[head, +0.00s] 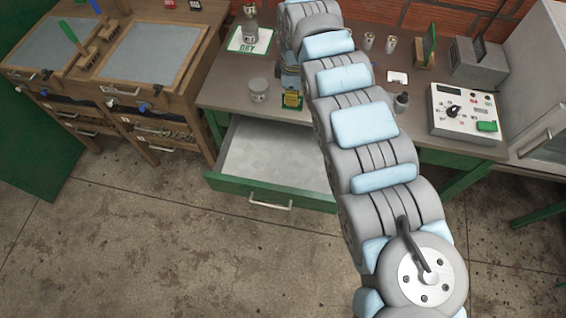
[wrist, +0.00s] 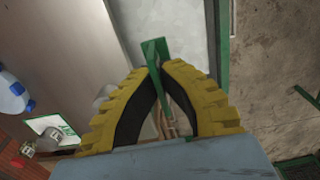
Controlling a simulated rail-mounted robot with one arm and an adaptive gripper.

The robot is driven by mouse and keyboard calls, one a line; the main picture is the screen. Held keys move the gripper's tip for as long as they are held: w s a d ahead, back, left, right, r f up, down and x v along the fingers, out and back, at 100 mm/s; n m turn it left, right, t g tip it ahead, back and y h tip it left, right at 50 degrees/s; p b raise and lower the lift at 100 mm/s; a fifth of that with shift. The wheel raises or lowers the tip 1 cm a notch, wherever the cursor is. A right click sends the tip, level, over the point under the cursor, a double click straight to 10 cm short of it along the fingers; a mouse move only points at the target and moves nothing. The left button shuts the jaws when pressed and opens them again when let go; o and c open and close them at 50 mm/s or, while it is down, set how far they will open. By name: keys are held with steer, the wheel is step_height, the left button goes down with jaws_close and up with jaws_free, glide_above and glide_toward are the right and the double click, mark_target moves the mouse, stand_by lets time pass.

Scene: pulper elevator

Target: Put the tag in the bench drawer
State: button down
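My gripper (wrist: 161,66) has yellow, black-lined fingers. In the wrist view the fingertips are together on a thin green piece (wrist: 155,50), which looks like the tag. Brown strands show between the fingers below it. In the head view my gripper (head: 292,100) is small and partly hidden by my arm, near the bench's front edge. The bench drawer (head: 268,200) has a green front and is pulled open. Its pale inside looks empty where visible; my arm hides its right end. The drawer also shows beyond the fingertips in the wrist view (wrist: 180,22).
Wooden framed stations (head: 150,55) stand at left. The floor before the drawer is clear.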

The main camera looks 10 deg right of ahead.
steer(key=s+d+f+n+b, duration=0.25)
steer(key=f+n+b, duration=0.2)
steer(key=f, duration=0.35)
steer(key=s+d+f+n+b, duration=0.1)
steer(key=d+f+n+b, duration=0.4)
steer(key=f, duration=0.4)
steer(key=s+d+f+n+b, duration=0.1)
steer(key=d+f+n+b, duration=0.15)
steer(key=f+b, duration=0.45)
steer(key=n+b, duration=0.1)
steer(key=b, duration=0.2)
glide_toward(316, 171)
steer(key=shift+s+a+f, duration=0.1)
steer(key=shift+f, duration=2.8)
steer(key=shift+f, duration=0.15)
steer(key=c, duration=1.2)
jaws_free()
steer(key=shift+c, duration=0.2)
step_height(316, 171, up, 12)
steer(key=p, duration=0.4)
steer(key=shift+r, duration=0.2)
